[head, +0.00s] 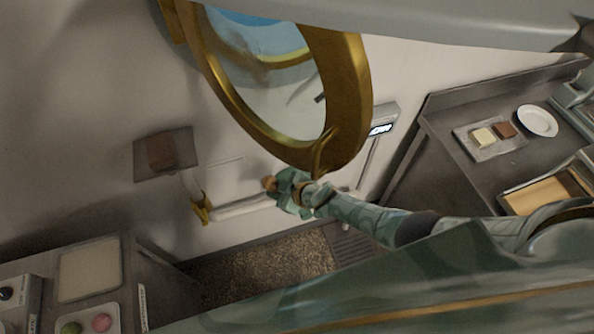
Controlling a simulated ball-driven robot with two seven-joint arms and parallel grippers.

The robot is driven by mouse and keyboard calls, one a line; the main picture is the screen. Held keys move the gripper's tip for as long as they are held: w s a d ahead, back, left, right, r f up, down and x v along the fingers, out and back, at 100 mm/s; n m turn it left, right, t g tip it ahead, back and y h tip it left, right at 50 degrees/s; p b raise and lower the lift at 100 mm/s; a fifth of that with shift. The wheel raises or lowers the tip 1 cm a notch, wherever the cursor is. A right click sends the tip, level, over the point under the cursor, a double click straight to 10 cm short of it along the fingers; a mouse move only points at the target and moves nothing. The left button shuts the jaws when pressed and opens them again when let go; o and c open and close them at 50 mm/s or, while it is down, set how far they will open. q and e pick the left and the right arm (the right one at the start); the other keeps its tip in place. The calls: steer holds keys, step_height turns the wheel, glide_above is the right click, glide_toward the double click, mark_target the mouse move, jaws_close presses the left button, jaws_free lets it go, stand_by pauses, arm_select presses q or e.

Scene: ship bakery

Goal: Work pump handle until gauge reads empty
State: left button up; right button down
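My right gripper (284,188), on the camouflage-green arm from the right, is at a small round brown knob (269,183), which looks like the end of the pump handle. The knob shows just past the fingertips; the rest of the handle is hidden, and I cannot tell whether the fingers are closed on it. A pale pipe (243,208) runs behind the gripper to a yellow fitting (200,208) on the left. A grey box with a small lit display (380,129), possibly the gauge, is on the wall; its reading is too small to make out. My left gripper is not in view.
A large brass porthole (352,100) hangs open above my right gripper. A wall shelf (186,142) holds a brown block. The right counter (450,130) bears a tray (474,152) and a white plate (538,121); the left counter holds trays. Floor grating (350,243) lies below.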

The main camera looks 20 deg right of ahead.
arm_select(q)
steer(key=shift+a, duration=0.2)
arm_select(e)
steer(key=shift+n+h, duration=0.4)
steer(key=shift+h, duration=0.4)
steer(key=a, duration=0.1)
steer(key=a+f, duration=0.1)
steer(key=a, duration=0.1)
steer(key=a+f, duration=0.1)
steer(key=shift+s+a+f, duration=0.15)
steer(key=shift+s, duration=0.15)
steer(key=c, duration=1.1)
jaws_free()
steer(key=shift+a, duration=0.1)
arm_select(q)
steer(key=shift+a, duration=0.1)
arm_select(e)
steer(key=shift+w+a, duration=0.1)
steer(key=shift+w, duration=0.15)
